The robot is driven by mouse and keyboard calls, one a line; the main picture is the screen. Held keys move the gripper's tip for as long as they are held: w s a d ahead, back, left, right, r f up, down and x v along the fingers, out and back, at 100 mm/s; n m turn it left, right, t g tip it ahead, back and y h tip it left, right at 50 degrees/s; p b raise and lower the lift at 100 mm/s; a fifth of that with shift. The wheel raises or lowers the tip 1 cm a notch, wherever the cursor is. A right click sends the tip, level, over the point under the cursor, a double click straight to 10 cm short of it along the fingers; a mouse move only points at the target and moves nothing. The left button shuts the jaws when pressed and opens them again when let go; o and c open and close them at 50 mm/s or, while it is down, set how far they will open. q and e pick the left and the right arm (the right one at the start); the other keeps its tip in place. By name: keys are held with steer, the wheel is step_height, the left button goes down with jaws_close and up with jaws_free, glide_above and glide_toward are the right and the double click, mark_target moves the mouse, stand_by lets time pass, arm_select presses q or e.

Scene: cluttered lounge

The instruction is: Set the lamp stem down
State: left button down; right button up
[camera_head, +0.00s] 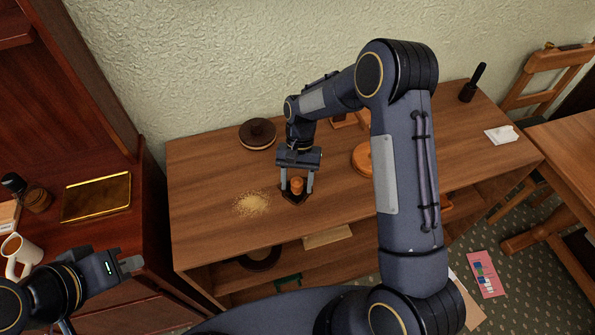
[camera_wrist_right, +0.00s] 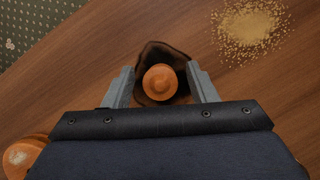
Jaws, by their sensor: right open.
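The lamp stem looks like an orange turned wooden piece (camera_head: 297,184) on the long wooden cabinet top. It also shows from above in the right wrist view (camera_wrist_right: 160,82), with a dark, angular piece (camera_wrist_right: 151,56) under or around its foot. It looks upright. My right gripper (camera_head: 297,190) points down over it and is open, with one finger on each side. In the right wrist view gaps show between the stem and both fingers. My left gripper (camera_head: 131,264) is at the lower left, away from the cabinet; its finger opening cannot be made out.
Pale crumbs (camera_head: 251,204) lie left of the stem. A dark round lidded object (camera_head: 258,133) stands behind. Another orange wooden piece (camera_head: 362,158) is to the right, partly behind my arm. A dark upright object (camera_head: 473,83) and white cloth (camera_head: 501,134) are at the far right.

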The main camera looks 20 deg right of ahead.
steer(key=shift+w+r+b, duration=0.25)
steer(key=shift+r+b, duration=0.05)
steer(key=shift+r, duration=0.2)
steer(key=d+r+t+y+b, duration=0.1)
steer(key=d+r, duration=0.2)
steer(key=r, duration=0.5)
steer(key=d+r+t+b, duration=0.1)
steer(key=d+r, duration=0.1)
steer(key=r, duration=0.7)
steer(key=s+d+r+n+t+y, duration=0.1)
steer(key=s+d+r+t, duration=0.15)
steer(key=s, duration=0.45)
steer(key=s+d+r+n+t, duration=0.1)
steer(key=s+r+t, duration=0.15)
steer(key=s, duration=0.45)
steer(key=s+a+f+n+t, duration=0.1)
steer(key=s+f+t, duration=0.1)
steer(key=s, duration=0.6)
steer(key=shift+s+f+t, duration=0.3)
steer(key=shift+t, duration=0.1)
steer(key=shift+c, duration=0.4)
